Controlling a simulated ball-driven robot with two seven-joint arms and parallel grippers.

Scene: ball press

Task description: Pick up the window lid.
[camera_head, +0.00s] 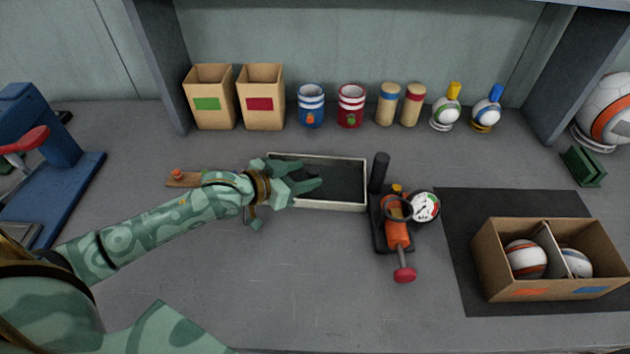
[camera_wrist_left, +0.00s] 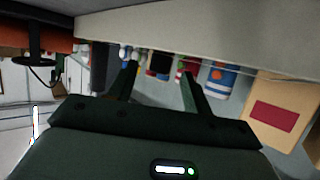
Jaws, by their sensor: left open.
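A shallow rectangular piece with a cream rim and a dark middle, which seems to be the window lid (camera_head: 366,188), lies on the grey bench at mid-view. I cannot tell whether its dark middle is a window pane or an open inside. My left gripper (camera_head: 308,174) is open and empty, its fingers over the left part of this piece and hiding some of its rim. In the left wrist view, the fingers (camera_wrist_left: 158,72) are spread with nothing between them. A pale, blurred wall, probably this piece's rim (camera_wrist_left: 210,28), crosses the top there. My right gripper is not in view.
An orange-and-black hand press with a gauge (camera_head: 397,215) stands close to the right. A cardboard box with two balls (camera_head: 548,290) sits on a dark mat (camera_head: 470,215). Boxes, mugs and jars (camera_head: 310,105) line the back. The front middle bench is clear.

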